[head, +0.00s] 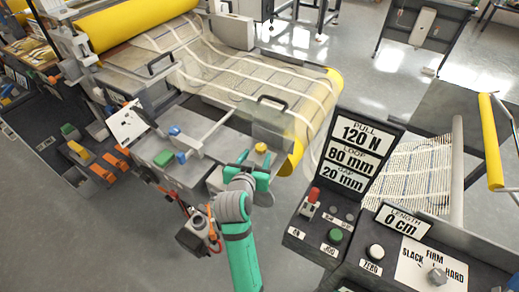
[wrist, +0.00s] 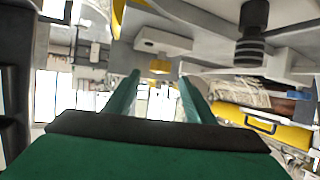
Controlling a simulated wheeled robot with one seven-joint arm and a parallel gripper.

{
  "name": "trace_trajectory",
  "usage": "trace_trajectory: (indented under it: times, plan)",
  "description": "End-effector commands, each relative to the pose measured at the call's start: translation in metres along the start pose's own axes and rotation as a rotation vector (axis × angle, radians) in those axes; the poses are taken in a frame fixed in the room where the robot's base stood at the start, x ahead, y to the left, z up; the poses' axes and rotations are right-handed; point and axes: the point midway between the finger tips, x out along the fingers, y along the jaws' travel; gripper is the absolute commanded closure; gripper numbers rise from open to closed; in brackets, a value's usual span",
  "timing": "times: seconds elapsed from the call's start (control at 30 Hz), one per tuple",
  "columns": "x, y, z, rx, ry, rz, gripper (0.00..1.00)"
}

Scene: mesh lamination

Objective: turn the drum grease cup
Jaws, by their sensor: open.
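A small yellow cap (head: 261,148), which looks like the drum grease cup, sits on a grey part just beyond my gripper in the head view. In the wrist view a yellow block-like cup (wrist: 160,67) hangs under a pale housing (wrist: 163,43), lined up between my two green fingers. My gripper (head: 250,163) is open with nothing between its fingers near me. In the wrist view the fingertips (wrist: 160,77) stand apart on either side of the cup's line. I cannot tell whether they reach around it or stop short. The cup's base is partly hidden.
Mesh sheet (head: 255,75) runs over the machine to a yellow roller (head: 318,125) close beside my gripper. Grey handled covers (head: 268,122) stand behind it. A control console (head: 335,205) with a PULL/LOOP/GAP sign is to the right. A dark ribbed post (wrist: 250,40) is at the upper right in the wrist view.

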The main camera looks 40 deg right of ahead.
Motion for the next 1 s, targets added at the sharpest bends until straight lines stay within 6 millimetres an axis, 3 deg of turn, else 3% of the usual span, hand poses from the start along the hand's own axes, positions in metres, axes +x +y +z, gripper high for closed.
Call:
trace_trajectory:
  times: [0.1, 0.3, 0.73, 0.77, 0.93, 1.0]
  plan:
    - [0.022, 0.001, 0.000, 0.000, 0.000, 0.002, 0.50]
    - [0.047, 0.002, 0.000, 0.001, 0.000, 0.003, 0.50]
    - [0.057, 0.002, -0.001, 0.001, 0.001, 0.002, 0.50]
    - [0.057, 0.002, -0.001, 0.001, 0.001, 0.002, 0.53]
    - [0.057, 0.002, -0.001, 0.001, 0.001, 0.002, 0.91]
    - [0.057, 0.002, -0.001, 0.001, 0.001, 0.002, 0.91]
